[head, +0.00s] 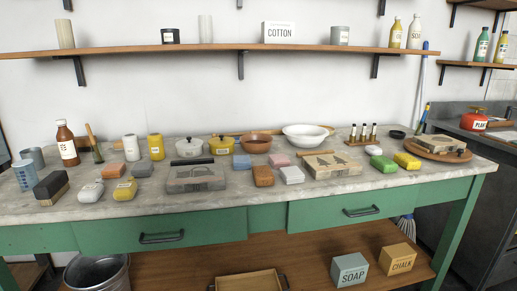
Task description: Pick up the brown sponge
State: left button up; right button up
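A small brown block (263,177), which looks like the brown sponge, lies on the stone worktop (225,205) near its middle. It sits just right of a grey slab with a dark picture (196,177) and left of a white block (291,175). A blue block (243,162) and a pink block (279,160) lie behind it. An orange-brown block (113,170) lies farther left on the worktop. Neither of my grippers is in view.
A cream slab with a dark picture (331,165) lies to the right. Bowls and pots, including a brown bowl (256,143), stand behind. A brown bottle (67,144) and a dark brush (51,187) are at the left. The worktop's front strip is mostly clear.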

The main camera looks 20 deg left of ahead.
aim_at(263, 176)
jog(key=u, duration=0.35)
jog(key=k, duration=0.4)
jog(key=z, duration=0.45)
jog(key=i, duration=0.9)
jog(key=z, duration=0.15)
